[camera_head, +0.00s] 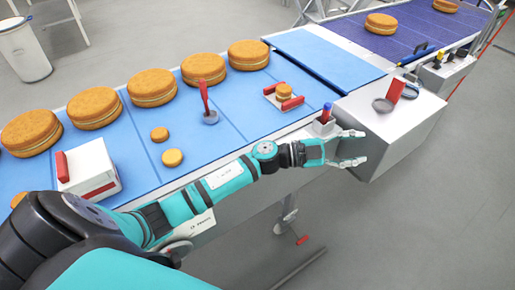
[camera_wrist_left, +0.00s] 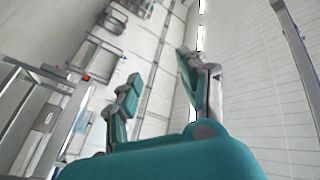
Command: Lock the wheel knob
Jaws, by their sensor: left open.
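My left gripper (camera_head: 358,148) is open and empty, its two pale fingers spread beside the front face of a white box (camera_head: 408,130) at the right. In the left wrist view its two teal and grey fingers (camera_wrist_left: 160,65) are apart with nothing between them. On top of the white box are a grey round knob (camera_head: 383,105) and an upright red handle (camera_head: 396,89). A small red piece (camera_head: 302,239) sits low near the foot of a conveyor leg. I cannot tell which of these is the wheel knob. My right gripper is not in view.
A blue conveyor (camera_head: 235,120) carries several filled rounds (camera_head: 151,87). A lever with a red handle (camera_head: 205,100) stands on it. A white box with a red handle (camera_head: 88,172) is at the left. A small post with a blue top (camera_head: 326,112) stands beside my gripper. Open floor lies in front.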

